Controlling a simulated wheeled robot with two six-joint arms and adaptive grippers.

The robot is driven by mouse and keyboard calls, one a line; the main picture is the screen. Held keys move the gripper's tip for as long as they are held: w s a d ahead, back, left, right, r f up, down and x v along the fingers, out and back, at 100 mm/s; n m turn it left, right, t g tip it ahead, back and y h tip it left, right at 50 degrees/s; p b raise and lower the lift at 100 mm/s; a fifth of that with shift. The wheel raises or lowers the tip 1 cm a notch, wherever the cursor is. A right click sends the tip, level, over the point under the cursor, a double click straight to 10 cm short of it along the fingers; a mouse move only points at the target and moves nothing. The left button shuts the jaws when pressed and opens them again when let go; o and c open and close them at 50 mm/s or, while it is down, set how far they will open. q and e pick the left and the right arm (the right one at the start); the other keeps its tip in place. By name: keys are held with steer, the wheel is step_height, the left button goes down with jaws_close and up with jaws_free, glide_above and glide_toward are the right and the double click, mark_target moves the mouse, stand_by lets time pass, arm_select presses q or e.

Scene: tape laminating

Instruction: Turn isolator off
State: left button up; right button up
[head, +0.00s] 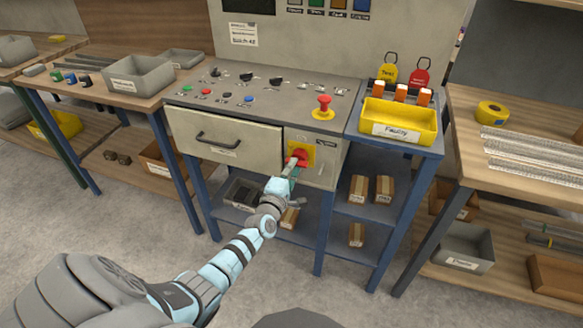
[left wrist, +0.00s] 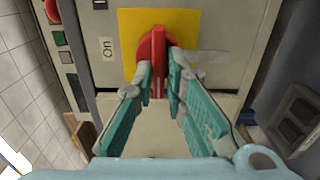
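The isolator is a red rotary handle (head: 299,156) on a yellow plate (head: 290,147), set in the grey front panel of the machine bench, right of the drawer. My left gripper (head: 294,169) reaches it from the front. In the left wrist view, the two teal fingers (left wrist: 161,75) lie on either side of the red handle (left wrist: 157,48) and appear closed on its raised grip. An "On" label (left wrist: 108,47) is beside the yellow plate (left wrist: 128,27). The fingers hide part of the handle. My right gripper is not in view.
A red emergency-stop button (head: 323,103) stands on the bench top above the isolator. The drawer (head: 222,141) with its black handle is to the left. A yellow "Faulty" bin (head: 398,122) sits to the right. Open shelves with cardboard boxes (head: 357,188) are below right.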

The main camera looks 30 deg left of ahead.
arm_select(q)
steer(key=shift+o, duration=1.2)
steer(key=v, duration=1.2)
